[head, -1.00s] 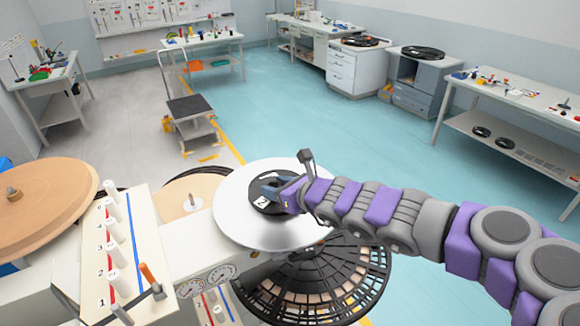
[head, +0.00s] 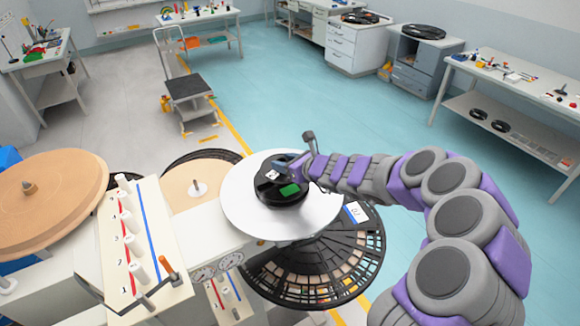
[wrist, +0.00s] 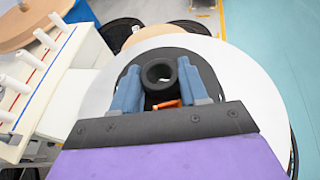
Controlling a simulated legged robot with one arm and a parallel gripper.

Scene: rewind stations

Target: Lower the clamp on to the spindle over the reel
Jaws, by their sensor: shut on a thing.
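A black reel (head: 268,192) with a white label and a green patch lies on a round white platter (head: 240,212). It also shows as a black disc in the wrist view (wrist: 205,68). My gripper (head: 288,166) is over the far side of the reel. In the wrist view its blue-grey fingers (wrist: 160,92) are shut on a thick black ring, the clamp (wrist: 152,70), with a round hole through it. A small orange part (wrist: 167,103) shows just below the ring. The spindle is hidden, and I cannot tell whether the clamp touches the reel.
A wooden disc (head: 50,185) and a panel with white pegs (head: 115,275) stand at the left. A large black slotted wheel (head: 330,270) is under the platter. A trolley (head: 187,88) stands behind. The blue floor at right is clear up to the bench (head: 510,80).

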